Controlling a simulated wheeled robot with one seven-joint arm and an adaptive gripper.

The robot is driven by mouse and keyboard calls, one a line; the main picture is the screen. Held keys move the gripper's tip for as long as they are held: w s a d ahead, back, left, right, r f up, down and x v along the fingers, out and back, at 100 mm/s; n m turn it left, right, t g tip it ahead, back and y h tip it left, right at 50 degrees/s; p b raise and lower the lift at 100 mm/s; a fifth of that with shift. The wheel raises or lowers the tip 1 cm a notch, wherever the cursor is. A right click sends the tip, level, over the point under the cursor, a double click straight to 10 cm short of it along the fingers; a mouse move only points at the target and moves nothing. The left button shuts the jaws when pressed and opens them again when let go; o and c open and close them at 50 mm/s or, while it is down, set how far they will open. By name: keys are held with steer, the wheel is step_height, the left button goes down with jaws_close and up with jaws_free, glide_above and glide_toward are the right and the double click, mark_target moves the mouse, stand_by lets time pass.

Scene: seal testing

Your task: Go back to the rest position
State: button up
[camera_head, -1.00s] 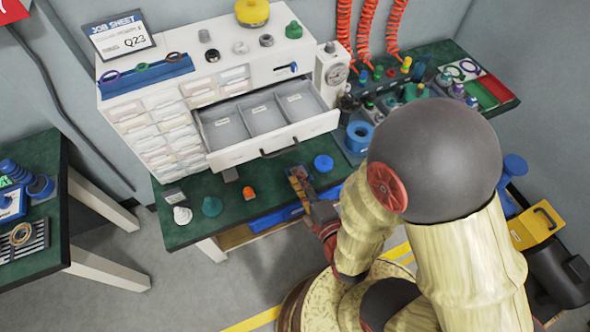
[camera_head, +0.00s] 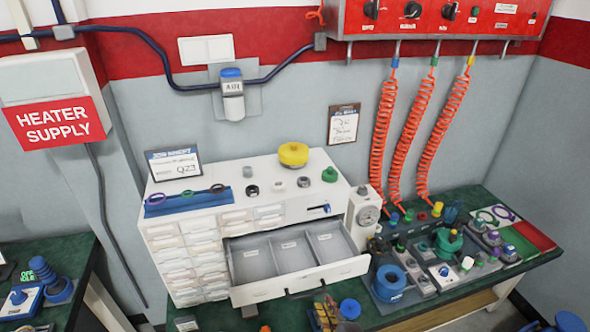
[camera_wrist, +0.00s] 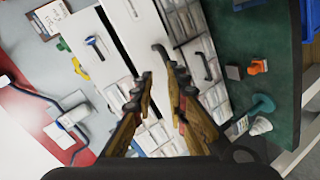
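My gripper (camera_head: 325,314) shows only in part at the bottom edge of the head view, below the front of the open drawer (camera_head: 295,260). In the wrist view my gripper (camera_wrist: 158,70) has its two brown fingers apart at the tips, with nothing held between them. The white drawer cabinet (camera_head: 220,240) stands on the green bench, and its wide top drawer is pulled out with empty grey compartments. The drawer's dark handle (camera_wrist: 162,50) shows beyond the fingertips in the wrist view. Most of my arm is out of the head view.
Coiled red hoses (camera_head: 383,135) hang right of the cabinet. A blue ring part (camera_head: 389,283) and several fittings crowd the bench's right side. A yellow part (camera_head: 293,154) and small seals stand on the cabinet top. An orange part (camera_wrist: 258,66) and teal part (camera_wrist: 262,105) lie near the gripper.

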steer(key=s+d+r+m+g+h, duration=0.1)
steer(key=s+d+r+m+g, duration=0.25)
steer(key=r+m, duration=0.3)
steer(key=s+d+r+m+g+h, duration=0.1)
steer(key=s+d+r+m+g, duration=0.1)
steer(key=d+r+m, duration=0.5)
steer(key=s+r+m+g+h, duration=0.1)
steer(key=s+r+m+g, duration=0.1)
steer(key=s+r, duration=0.4)
steer(key=s+m, duration=0.1)
steer(key=s, duration=0.2)
steer(key=shift+d, duration=0.1)
stand_by(1.1)
